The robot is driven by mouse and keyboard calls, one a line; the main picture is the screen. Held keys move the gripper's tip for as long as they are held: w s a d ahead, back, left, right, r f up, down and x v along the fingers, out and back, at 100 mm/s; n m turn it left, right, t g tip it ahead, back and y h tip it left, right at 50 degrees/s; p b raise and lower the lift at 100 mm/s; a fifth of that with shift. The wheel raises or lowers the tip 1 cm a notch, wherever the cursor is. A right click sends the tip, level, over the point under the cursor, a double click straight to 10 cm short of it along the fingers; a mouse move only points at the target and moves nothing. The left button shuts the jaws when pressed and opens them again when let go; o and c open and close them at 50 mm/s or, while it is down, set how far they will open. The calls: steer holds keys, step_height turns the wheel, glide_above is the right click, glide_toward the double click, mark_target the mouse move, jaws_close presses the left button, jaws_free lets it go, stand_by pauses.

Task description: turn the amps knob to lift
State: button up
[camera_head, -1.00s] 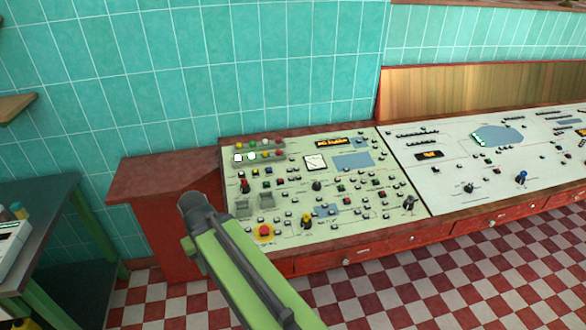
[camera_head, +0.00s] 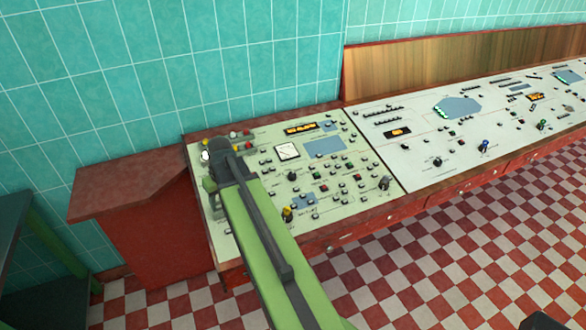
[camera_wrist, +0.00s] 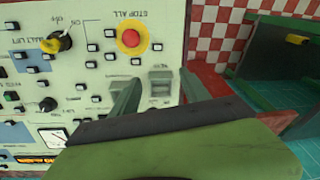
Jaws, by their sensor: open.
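No label reading "amps" can be made out, so I cannot tell which knob it is. On the pale left panel (camera_head: 330,205) are a black knob (camera_head: 291,177), a yellow-topped knob (camera_head: 287,213) and a dark lever-like knob (camera_head: 385,183). In the wrist view, upside down, the yellow knob (camera_wrist: 57,42) sits beside "ON" and "OFF" markings, and the black knob (camera_wrist: 47,104) lies further left. My gripper (camera_head: 230,168) is over the left part of this panel. Its fingers are apart and empty in the wrist view (camera_wrist: 158,98), near two grey switches (camera_wrist: 160,82). The panel beneath my gripper is hidden.
A red stop button (camera_wrist: 131,38) marked "STOP ALL" lies near the fingers. A white meter (camera_head: 288,151) and many small buttons share the panel. The right panel has a blue knob (camera_head: 484,146). A red side ledge (camera_head: 130,175) is left; checkered floor (camera_head: 440,260) lies in front.

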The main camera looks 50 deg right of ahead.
steer(key=d+r+m+t+p, duration=0.1)
steer(key=d+r, duration=0.1)
steer(key=d, duration=0.8)
steer(key=d+r+m+p, duration=0.1)
steer(key=d+r, duration=0.1)
steer(key=d, duration=0.7)
steer(key=t+h, duration=0.1)
steer(key=h, duration=0.1)
glide_toward(293, 174)
steer(key=b+x, duration=0.8)
steer(key=b, duration=0.7)
steer(key=shift+w+f, duration=0.15)
steer(key=shift+f, duration=0.2)
steer(key=shift+r, duration=0.15)
steer(key=shift+c, duration=0.3)
